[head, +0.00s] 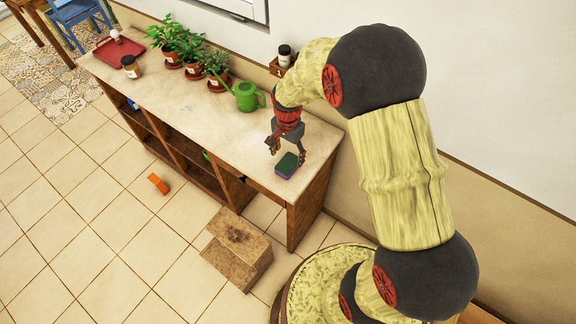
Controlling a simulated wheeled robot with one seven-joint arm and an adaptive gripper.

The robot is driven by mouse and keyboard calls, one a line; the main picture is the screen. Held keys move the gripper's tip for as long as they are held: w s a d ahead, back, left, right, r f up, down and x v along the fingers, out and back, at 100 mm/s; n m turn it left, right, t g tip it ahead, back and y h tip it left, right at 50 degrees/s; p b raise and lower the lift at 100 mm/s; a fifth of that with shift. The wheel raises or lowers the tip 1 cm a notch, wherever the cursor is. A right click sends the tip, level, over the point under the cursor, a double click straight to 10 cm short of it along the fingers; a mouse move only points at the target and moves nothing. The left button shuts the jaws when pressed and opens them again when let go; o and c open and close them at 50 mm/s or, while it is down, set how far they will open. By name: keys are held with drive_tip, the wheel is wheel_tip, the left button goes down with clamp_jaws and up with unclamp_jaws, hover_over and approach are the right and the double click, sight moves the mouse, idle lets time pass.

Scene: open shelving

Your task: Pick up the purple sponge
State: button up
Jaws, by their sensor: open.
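The sponge (287,166) lies on the countertop near its right end. Its top looks dark green and its lower side purple. My gripper (287,156) points down over the sponge, with its fingers apart. One finger reaches down close to the sponge's right side; I cannot tell whether it touches. The gripper's left finger (273,147) hangs just above and left of the sponge.
The shelving counter (150,90) holds a green watering can (247,96), several potted plants (190,48), a jar (130,67) and a red tray (118,52). A wooden box (237,248) and an orange block (158,184) are on the floor.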

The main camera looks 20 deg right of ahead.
sight(288, 163)
wheel_tip(288, 163, down, 6)
drive_tip(key=shift+r+b, duration=0.1)
drive_tip(key=shift+b, duration=0.4)
drive_tip(key=shift+c, duration=1.4)
drive_tip(key=c, duration=0.6)
drive_tip(key=shift+r, duration=0.15)
